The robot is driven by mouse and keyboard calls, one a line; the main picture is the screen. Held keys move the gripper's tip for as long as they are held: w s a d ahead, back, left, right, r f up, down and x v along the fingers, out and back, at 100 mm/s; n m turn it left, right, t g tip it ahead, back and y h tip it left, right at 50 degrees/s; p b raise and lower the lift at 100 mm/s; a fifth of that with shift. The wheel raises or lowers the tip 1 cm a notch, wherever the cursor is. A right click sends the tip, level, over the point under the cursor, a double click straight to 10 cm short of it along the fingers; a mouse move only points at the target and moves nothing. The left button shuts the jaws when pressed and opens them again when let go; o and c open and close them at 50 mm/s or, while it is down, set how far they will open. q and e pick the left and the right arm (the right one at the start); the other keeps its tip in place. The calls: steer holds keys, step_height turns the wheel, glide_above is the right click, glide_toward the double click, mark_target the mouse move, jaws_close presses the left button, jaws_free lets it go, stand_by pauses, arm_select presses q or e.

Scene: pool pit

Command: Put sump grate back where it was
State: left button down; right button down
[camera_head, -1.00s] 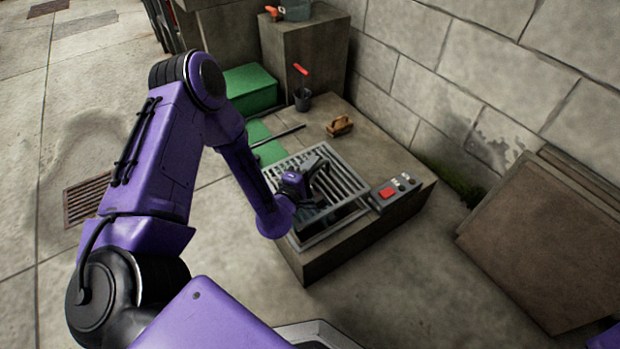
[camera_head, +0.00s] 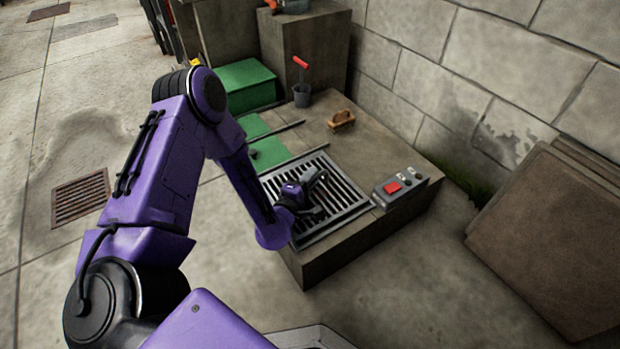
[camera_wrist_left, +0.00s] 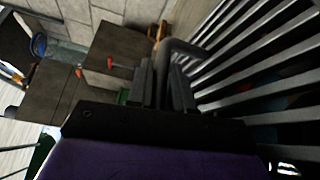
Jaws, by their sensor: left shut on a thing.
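The sump grate (camera_head: 341,199) is a grey metal frame with parallel bars. In the head view it lies about level over the opening in the top of the low concrete block (camera_head: 336,245). I cannot tell whether it is fully down in its seat. My left gripper (camera_head: 313,190) is above the grate, shut on its raised handle. In the left wrist view the fingers (camera_wrist_left: 172,88) close on the dark handle bar, and the grate's bars (camera_wrist_left: 262,60) run along the right side. My right gripper is out of view.
A control box (camera_head: 398,188) with a red button sits right of the grate. Brown boards (camera_head: 545,240) lean at the right. A drain (camera_head: 80,197) lies in the left floor.

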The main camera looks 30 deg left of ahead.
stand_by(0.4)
arm_select(q)
steer(key=c, duration=0.9)
jaws_free()
